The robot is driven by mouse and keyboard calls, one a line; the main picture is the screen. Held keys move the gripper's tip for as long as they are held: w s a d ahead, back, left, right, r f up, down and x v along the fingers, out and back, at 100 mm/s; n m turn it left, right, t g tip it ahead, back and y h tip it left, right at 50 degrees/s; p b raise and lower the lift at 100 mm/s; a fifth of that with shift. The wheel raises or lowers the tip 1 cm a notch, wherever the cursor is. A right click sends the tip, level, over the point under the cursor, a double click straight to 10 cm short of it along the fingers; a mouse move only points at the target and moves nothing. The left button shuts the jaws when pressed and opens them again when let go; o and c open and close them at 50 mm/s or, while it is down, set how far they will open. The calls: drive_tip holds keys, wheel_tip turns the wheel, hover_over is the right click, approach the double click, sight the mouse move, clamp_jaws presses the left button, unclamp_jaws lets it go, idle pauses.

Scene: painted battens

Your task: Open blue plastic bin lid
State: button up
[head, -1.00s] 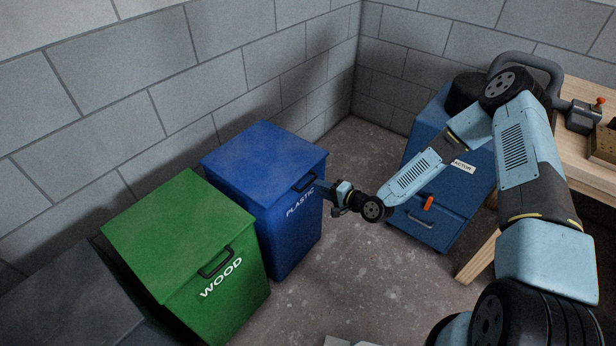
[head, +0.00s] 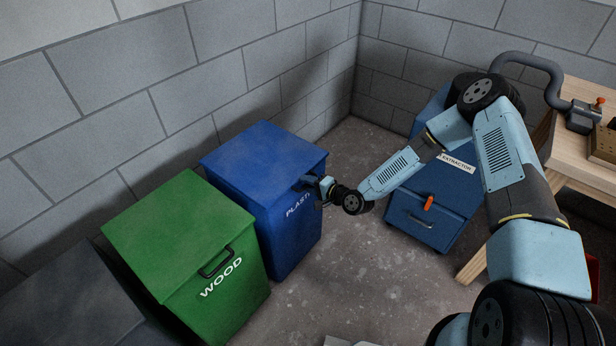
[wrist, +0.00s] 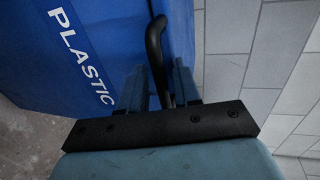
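The blue plastic bin (head: 282,232) stands against the wall, with "PLASTIC" in white on its front. Its lid (head: 258,160) lies flat and shut. My gripper (head: 309,182) is at the front of the lid and covers the handle and part of the lettering in the head view. In the wrist view the black lid handle (wrist: 156,45) runs between the two fingers of my gripper (wrist: 160,82). The fingers are apart on either side of the handle. A firm grip on it does not show.
A green wood bin (head: 180,240) with its lid shut stands just left of the blue bin. A blue extractor cabinet (head: 430,200) and a wooden workbench (head: 575,150) are at the right. Open floor (head: 345,265) lies in front of the blue bin.

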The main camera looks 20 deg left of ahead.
drive_tip(key=shift+a+r, duration=0.1)
drive_tip(key=shift+c, duration=0.5)
clamp_jaws()
wheel_tip(320, 180, up, 8)
drive_tip(key=a+h, duration=0.1)
drive_tip(key=shift+w+g, duration=0.25)
drive_tip(key=shift+g, duration=0.15)
